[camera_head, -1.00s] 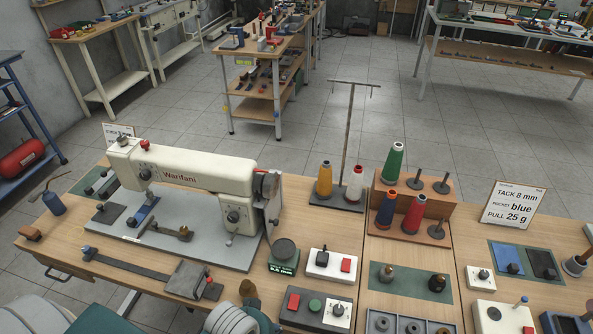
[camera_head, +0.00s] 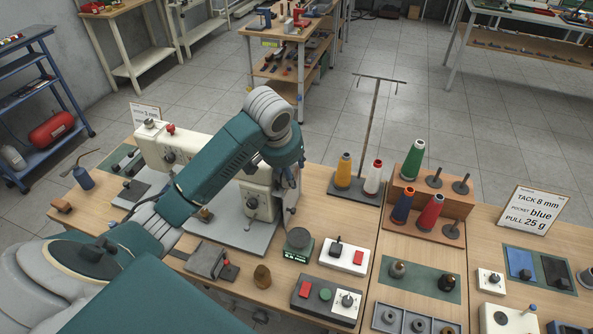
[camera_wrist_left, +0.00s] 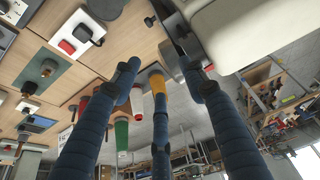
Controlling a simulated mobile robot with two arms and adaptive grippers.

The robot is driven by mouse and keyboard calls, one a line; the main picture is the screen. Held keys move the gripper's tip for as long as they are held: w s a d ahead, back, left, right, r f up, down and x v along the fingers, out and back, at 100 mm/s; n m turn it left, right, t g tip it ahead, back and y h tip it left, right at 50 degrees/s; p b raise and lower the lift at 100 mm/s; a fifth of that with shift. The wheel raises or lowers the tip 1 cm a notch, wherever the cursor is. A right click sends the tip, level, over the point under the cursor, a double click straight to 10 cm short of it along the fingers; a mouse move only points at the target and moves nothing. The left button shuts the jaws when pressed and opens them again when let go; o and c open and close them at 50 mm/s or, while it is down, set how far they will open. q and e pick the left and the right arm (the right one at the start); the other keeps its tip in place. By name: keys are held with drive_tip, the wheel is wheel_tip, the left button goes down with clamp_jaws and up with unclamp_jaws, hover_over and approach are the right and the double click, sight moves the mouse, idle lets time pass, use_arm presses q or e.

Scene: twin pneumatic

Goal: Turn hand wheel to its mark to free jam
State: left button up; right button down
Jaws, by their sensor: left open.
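The white sewing machine (camera_head: 257,203) stands on its grey bed plate at the left of the bench. My left arm reaches across it and hides much of its upper arm and most of its right end. In the left wrist view, the machine's pale body (camera_wrist_left: 245,35) fills the upper right. A grey round part (camera_wrist_left: 170,62), which looks like the hand wheel, shows beside it. My left gripper (camera_wrist_left: 157,76) is open, with its dark blue fingers spread close to that wheel. I cannot tell whether they touch it. Its mark is not readable. My right gripper is out of view.
A thread stand with a yellow cone (camera_head: 344,170) and a white cone (camera_head: 373,178) stands right of the machine. A green scale (camera_head: 299,245) and a white switch box (camera_head: 344,256) lie in front. A wooden cone rack (camera_head: 440,203) is farther right.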

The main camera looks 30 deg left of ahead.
use_arm(q)
drive_tip(key=w+f+p, duration=0.1)
drive_tip(key=w+a+f, duration=0.1)
drive_tip(key=w+f, duration=0.1)
drive_tip(key=w+a+f+p, duration=0.1)
drive_tip(key=f, duration=0.1)
drive_tip(key=shift+w+a+f+p, duration=0.1)
drive_tip(key=shift+w+f+p, duration=0.05)
drive_tip(key=shift+f+p, duration=0.15)
drive_tip(key=shift+w+f, duration=0.25)
drive_tip(key=shift+f, duration=0.45)
drive_tip(key=c, duration=0.9)
drive_tip(key=shift+o, duration=0.2)
